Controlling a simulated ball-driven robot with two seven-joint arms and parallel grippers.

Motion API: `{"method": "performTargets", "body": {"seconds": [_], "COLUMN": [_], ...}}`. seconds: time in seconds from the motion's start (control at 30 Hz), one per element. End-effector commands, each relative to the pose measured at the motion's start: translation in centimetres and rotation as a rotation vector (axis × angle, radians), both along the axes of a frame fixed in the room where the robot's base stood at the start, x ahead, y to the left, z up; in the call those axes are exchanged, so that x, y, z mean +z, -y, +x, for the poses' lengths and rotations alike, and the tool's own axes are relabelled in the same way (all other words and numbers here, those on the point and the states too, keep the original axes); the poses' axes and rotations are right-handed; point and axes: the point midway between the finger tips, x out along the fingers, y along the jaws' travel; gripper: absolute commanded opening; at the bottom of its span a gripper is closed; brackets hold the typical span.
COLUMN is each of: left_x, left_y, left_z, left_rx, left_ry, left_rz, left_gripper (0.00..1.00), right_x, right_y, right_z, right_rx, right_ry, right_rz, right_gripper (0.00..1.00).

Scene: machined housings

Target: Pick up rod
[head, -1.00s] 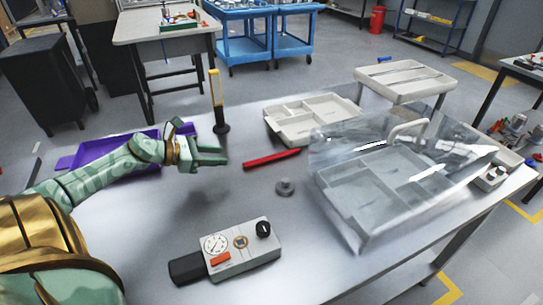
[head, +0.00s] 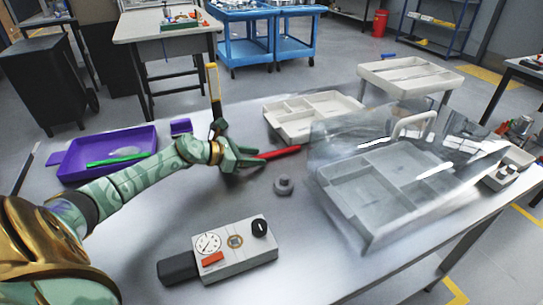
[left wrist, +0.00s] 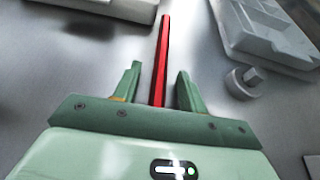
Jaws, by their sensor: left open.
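A red rod (head: 279,152) lies on the grey table in the middle of the head view. It also shows in the left wrist view (left wrist: 163,50), running lengthwise between the two fingers. My left gripper (head: 244,158) is open at the rod's left end, with a finger on each side of it. In the left wrist view the gripper (left wrist: 160,85) shows clear gaps between the rod and both fingers. The rod's near end is hidden by the gripper. A green rod (head: 118,160) lies in the purple tray (head: 70,158). My right gripper is not in view.
A grey bolt-like part (head: 284,185) stands right of the gripper. A gauge box (head: 235,249) lies in front. A white divided tray (head: 312,117) is behind the rod. A clear-covered tray (head: 350,215) stands at right. A dark-based yellow post (head: 213,85) rises behind the gripper.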

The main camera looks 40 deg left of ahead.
Motion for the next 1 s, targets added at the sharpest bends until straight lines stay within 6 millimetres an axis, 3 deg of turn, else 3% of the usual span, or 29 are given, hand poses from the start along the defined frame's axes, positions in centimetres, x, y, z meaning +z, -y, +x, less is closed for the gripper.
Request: {"method": "performTargets", "body": {"seconds": [0.03,0.2,0.57,0.8,1.0], "left_x": [0.0,0.0,0.9,6.2,9.4], "left_y": [0.0,0.0,-0.1,0.0,0.1], "left_z": [0.0,0.0,0.0,-0.1,-0.1], "left_rx": [0.0,0.0,-0.001,-0.002,-0.003], "left_ry": [0.0,0.0,0.003,0.007,0.003], "left_rz": [0.0,0.0,0.001,0.004,0.002], "left_gripper": [0.42,0.0,0.0,0.0,0.0], "right_x": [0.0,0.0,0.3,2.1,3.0], "right_y": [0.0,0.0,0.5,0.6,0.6], "right_z": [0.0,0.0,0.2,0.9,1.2], "right_rx": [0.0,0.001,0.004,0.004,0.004], "right_ry": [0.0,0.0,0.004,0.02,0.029], "right_rz": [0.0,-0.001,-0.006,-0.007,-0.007], "right_gripper": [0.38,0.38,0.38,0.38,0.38]}}
